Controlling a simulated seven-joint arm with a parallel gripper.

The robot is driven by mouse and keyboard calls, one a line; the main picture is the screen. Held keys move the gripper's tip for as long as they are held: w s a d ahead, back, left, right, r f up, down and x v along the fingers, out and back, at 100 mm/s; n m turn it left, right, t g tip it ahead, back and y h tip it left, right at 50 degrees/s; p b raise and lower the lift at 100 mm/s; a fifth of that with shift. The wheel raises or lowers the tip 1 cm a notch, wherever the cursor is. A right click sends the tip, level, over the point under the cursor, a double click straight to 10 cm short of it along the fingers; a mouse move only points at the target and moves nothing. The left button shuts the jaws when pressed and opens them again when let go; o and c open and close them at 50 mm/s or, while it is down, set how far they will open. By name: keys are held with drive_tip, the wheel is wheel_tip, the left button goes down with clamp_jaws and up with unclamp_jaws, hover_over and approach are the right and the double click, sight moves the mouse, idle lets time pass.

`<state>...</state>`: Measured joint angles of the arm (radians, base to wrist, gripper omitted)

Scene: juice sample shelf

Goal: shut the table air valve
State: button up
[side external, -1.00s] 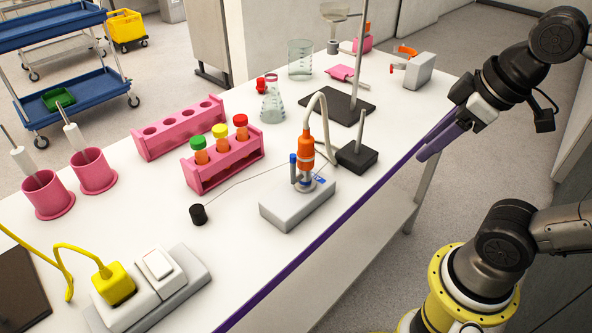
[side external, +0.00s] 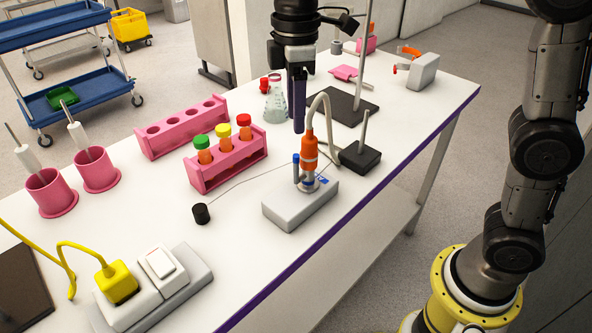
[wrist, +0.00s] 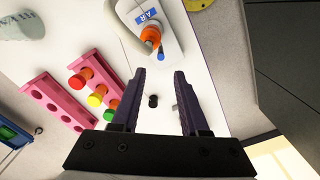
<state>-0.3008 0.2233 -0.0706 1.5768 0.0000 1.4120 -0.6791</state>
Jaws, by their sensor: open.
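The table air valve is a grey block (side external: 290,213) on the bench with a blue "AIR" label. A metal fitting on it carries an orange hose connector (side external: 309,150) with a pale hose. A blue-tipped handle (side external: 295,160) stands upright beside the connector. In the wrist view the valve block (wrist: 170,42) is at the top, with the blue handle tip (wrist: 161,54) just beyond my fingertips. My gripper (side external: 299,128) points down above and behind the valve, apart from it. In the wrist view my gripper (wrist: 159,76) is open with nothing between its fingers.
A pink rack (side external: 226,168) with capped tubes stands left of the valve. A black stand base (side external: 360,158) with a short rod is close on its right. A black cap (side external: 201,214) lies at front left, joined by a thin cord.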

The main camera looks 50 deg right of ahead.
sight(296, 171)
wheel_tip(296, 171, down, 14)
drive_tip(key=shift+r, duration=0.1)
idle(0.5)
clamp_jaws()
drive_tip(key=shift+r, duration=0.1)
idle(1.2)
